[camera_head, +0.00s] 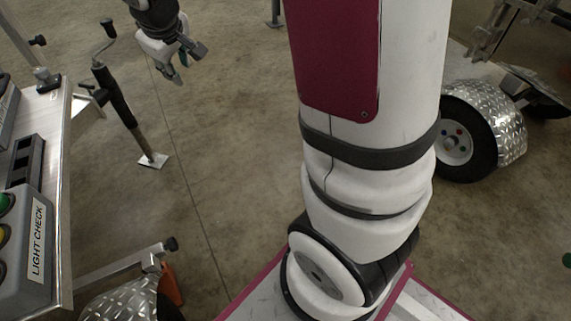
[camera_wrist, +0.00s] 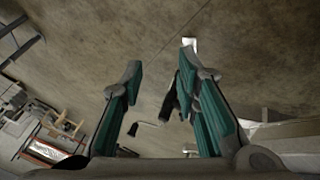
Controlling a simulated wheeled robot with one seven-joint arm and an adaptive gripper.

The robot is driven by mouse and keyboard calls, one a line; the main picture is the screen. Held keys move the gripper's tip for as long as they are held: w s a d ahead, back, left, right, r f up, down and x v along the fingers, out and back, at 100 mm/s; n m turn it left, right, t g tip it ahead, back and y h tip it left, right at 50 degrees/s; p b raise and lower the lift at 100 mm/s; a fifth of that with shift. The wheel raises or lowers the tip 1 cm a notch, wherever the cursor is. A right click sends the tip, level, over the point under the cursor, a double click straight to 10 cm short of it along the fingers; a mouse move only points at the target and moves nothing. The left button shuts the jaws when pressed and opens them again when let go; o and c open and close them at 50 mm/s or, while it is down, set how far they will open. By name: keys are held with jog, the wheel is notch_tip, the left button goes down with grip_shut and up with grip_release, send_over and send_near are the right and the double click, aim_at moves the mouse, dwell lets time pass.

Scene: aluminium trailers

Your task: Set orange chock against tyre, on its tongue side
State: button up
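An orange chock (camera_head: 172,284) stands on the floor at the lower left of the head view, beside the dark tyre (camera_head: 170,309) under a diamond-plate fender (camera_head: 122,301). The chock is partly hidden, and I cannot tell whether it touches the tyre. My gripper (camera_head: 178,74) hangs at the upper left of the head view, above the floor and well away from the chock. In the wrist view its teal fingers (camera_wrist: 162,66) are spread with nothing between their tips. A jack with a crank handle (camera_wrist: 150,122) shows beyond them. No chock is clear in the wrist view.
A jack post (camera_head: 127,115) with a foot plate stands between my gripper and the workbench-like panel (camera_head: 62,190) marked LIGHT CHECK. Another trailer's wheel (camera_head: 465,140) and fender are at the right. My arm column blocks the middle. Open concrete floor lies left of it.

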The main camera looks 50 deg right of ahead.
jog(key=s+a+r+m+g+y, duration=0.1)
jog(key=s+a, duration=0.1)
jog(key=s, duration=1)
jog(key=s+a+r+m+g+y, duration=0.1)
jog(key=s+a+r+g, duration=0.1)
jog(key=s, duration=1.1)
jog(key=s+a+r+m+g, duration=0.1)
jog(key=s+a, duration=0.3)
jog(key=s, duration=0.9)
jog(key=shift+s+r+g+y, duration=0.25)
jog(key=shift+r+g+y, duration=0.15)
jog(key=shift+r+g, duration=0.25)
notch_tip(320, 180, up, 37)
jog(key=t+p, duration=0.4)
jog(key=p, duration=3.1)
jog(key=shift+f, duration=0.2)
jog(key=shift+d, duration=0.1)
